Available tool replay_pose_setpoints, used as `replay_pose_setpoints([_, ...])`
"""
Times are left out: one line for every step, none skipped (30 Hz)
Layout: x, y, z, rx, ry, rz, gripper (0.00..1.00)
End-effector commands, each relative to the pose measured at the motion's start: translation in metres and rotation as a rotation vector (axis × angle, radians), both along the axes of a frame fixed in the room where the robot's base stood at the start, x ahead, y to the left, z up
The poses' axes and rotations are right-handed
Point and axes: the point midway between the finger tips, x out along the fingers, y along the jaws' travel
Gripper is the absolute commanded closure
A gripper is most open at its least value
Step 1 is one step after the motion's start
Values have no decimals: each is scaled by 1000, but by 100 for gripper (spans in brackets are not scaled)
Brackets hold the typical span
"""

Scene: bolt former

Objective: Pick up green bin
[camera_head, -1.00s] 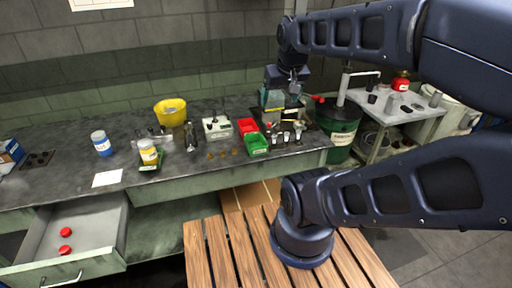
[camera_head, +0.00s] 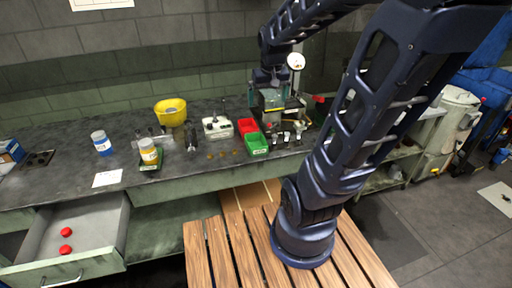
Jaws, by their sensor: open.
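The green bin (camera_head: 257,145) is a small open tray on the dark workbench, near its front edge and right of centre. A red bin (camera_head: 246,126) stands directly behind it. My gripper (camera_head: 272,84) is above the back of the bench, up and to the right of the green bin and apart from it. It is open, and its fingers are small and dark in this view. Nothing shows between them. My arm rises from the wooden slatted platform and arches over to the gripper.
The workbench (camera_head: 60,185) also holds a yellow bucket (camera_head: 170,112), a white box (camera_head: 217,127), a blue-labelled jar (camera_head: 101,143) and a yellow jar (camera_head: 149,151). Small metal parts stand right of the green bin. An open drawer (camera_head: 70,235) with red items juts out at lower left.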

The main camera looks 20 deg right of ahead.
Motion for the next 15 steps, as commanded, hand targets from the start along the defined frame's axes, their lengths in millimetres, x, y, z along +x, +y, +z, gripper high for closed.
replay_pose_setpoints([9, 0, -9, 0, 20, 0, 0])
replay_pose_setpoints([15, 0, -13, 0, 29, 0, 0])
replay_pose_setpoints([22, 0, -19, 0, 40, 0, 0])
replay_pose_setpoints([27, 0, -24, 0, 48, 1, 0])
replay_pose_setpoints([33, 1, -28, 0, 56, 1, 0])
replay_pose_setpoints([39, 1, -35, 0, 68, 0, 0])
replay_pose_setpoints([44, 1, -40, 0, 76, 0, 0])
replay_pose_setpoints([49, 1, -46, 0, 85, 0, 0])
replay_pose_setpoints([56, 1, -53, 0, 96, 0, 0])
replay_pose_setpoints([60, 1, -58, 1, 104, 0, 0])
replay_pose_setpoints([65, 1, -64, 1, 113, 0, 0])
replay_pose_setpoints([71, 2, -72, 1, 123, 0, 0])
replay_pose_setpoints([76, 2, -78, 1, 131, 0, 0])
replay_pose_setpoints([80, 2, -84, 2, 141, 0, 0])
replay_pose_setpoints([86, 2, -92, 2, 153, 0, 0])
